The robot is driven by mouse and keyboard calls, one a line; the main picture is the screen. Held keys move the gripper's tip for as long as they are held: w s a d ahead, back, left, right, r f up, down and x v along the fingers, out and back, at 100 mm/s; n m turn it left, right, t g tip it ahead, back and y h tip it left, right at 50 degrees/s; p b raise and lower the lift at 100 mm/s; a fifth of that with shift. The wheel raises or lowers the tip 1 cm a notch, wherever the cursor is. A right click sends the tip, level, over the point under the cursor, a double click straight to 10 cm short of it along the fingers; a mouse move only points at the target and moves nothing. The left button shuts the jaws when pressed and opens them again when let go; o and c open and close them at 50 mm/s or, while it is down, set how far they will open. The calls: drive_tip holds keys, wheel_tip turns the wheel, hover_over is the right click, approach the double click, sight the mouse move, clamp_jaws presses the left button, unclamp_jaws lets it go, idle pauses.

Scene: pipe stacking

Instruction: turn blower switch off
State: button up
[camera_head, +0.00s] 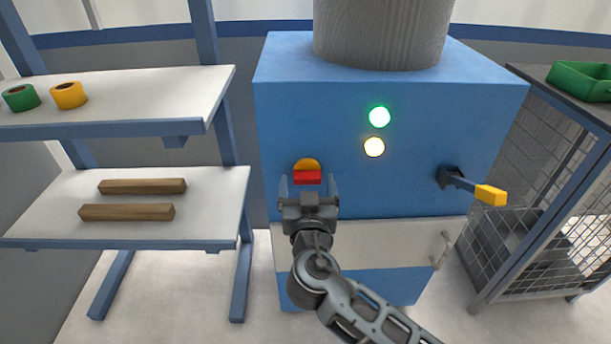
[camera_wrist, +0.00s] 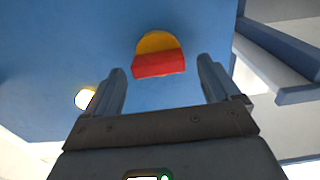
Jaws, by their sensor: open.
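The blower switch (camera_head: 307,173) is a red bar on a round yellow plate, on the front of the blue blower cabinet (camera_head: 300,105). The red bar lies about level in the head view. My gripper (camera_head: 308,184) is in front of the switch, fingers spread to either side of it. In the wrist view the switch (camera_wrist: 158,58) sits ahead of and between the fingertips of my gripper (camera_wrist: 160,72), which is open and empty. Whether a finger touches the switch cannot be told. A green lamp (camera_head: 379,117) and a whitish-yellow lamp (camera_head: 374,147) are lit on the cabinet.
A lever with a yellow handle (camera_head: 490,195) sticks out at the cabinet's right. A shelf (camera_head: 205,205) with two wooden bars (camera_head: 142,187) and tape rolls (camera_head: 69,95) stands left. A mesh cage (camera_head: 530,210) with a green bin (camera_head: 582,80) on top stands right.

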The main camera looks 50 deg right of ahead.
sight(307, 181)
drive_tip(key=shift+x, duration=1.5)
drive_tip(key=shift+c, duration=0.2)
drive_tip(key=c, duration=0.9)
